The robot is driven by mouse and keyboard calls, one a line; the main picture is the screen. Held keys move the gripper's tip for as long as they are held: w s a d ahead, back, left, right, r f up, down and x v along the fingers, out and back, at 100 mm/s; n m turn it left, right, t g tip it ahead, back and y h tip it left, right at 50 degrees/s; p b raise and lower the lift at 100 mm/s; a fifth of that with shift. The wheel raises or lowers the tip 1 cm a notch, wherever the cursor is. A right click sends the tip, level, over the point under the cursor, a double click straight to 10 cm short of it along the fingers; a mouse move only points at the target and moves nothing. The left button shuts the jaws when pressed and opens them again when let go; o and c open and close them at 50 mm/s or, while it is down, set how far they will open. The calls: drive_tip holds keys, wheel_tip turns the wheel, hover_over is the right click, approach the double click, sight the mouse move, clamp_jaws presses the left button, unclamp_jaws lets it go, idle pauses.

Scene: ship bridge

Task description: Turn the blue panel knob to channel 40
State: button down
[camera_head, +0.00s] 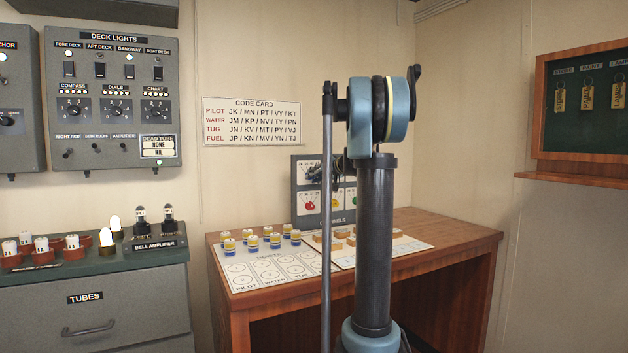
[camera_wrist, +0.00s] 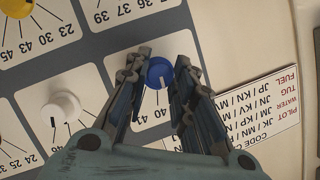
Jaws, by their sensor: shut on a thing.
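The blue knob (camera_wrist: 159,73) sits on its white dial plate (camera_wrist: 140,103) in the wrist view. My gripper (camera_wrist: 160,77) has its two fingers closed around the knob's sides. A pale pointer mark shows on the knob's lower edge, and its exact reading is hard to tell. The printed numbers 40 and 41 stand below the knob in the picture, upside down or tilted. In the head view, the knob panel (camera_head: 301,183) stands at the back of the wooden desk, and my arm hides its right part. The blue knob cannot be made out there.
A white knob (camera_wrist: 62,106) and a yellow knob (camera_wrist: 16,8) sit nearby on the panel. The code card (camera_head: 252,122) hangs on the wall. Several small blue-and-yellow pieces (camera_head: 250,241) stand on the wooden desk (camera_head: 455,242) in front of the panel.

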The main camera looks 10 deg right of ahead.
drive_tip(key=shift+w+d+m+y, duration=0.1)
drive_tip(key=shift+d+m+y, duration=0.1)
drive_tip(key=shift+m+y, duration=0.7)
drive_tip(key=shift+m, duration=0.3)
drive_tip(key=c, duration=1.4)
unclamp_jaws()
drive_tip(key=shift+f, duration=0.1)
drive_tip(key=shift+o, duration=0.2)
drive_tip(key=v, duration=1.2)
drive_tip(key=shift+a, duration=0.15)
